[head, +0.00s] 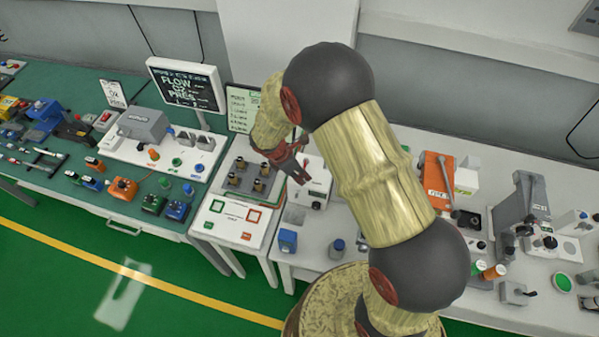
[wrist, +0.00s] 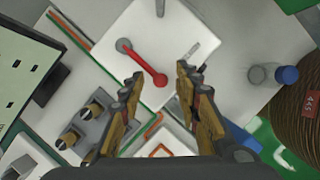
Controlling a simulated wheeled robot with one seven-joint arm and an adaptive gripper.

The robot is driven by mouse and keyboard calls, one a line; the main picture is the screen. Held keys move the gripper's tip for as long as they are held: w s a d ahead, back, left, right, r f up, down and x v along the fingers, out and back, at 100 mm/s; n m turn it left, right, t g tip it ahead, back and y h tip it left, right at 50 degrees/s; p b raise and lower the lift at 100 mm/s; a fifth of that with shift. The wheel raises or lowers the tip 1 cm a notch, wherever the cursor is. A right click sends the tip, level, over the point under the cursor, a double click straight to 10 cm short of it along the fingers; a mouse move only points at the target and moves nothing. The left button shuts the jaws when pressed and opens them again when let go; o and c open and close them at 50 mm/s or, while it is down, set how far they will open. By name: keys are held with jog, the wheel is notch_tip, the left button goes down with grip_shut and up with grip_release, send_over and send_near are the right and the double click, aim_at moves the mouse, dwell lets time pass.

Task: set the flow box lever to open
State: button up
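The flow box appears to be the white box (wrist: 182,28) below my gripper in the wrist view. A red lever (wrist: 142,62) lies across its top, running from a grey pivot to a rounded end. My gripper (wrist: 158,72) is open, its two fingers apart on either side of the lever's rounded end. I cannot tell whether a finger touches it. In the head view my gripper (head: 297,168) hangs over the white box (head: 318,192), hiding part of it, and the lever is not clear there. The lever's open mark cannot be read.
A grey block with several brass-and-black knobs (head: 249,178) stands left of the box. A blue-capped bottle (head: 337,248) and a blue block (head: 287,240) stand in front. A screen (head: 186,84) stands behind left. An orange device (head: 437,178) is to the right.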

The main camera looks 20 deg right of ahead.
jog(key=shift+c, duration=1.1)
grip_shut()
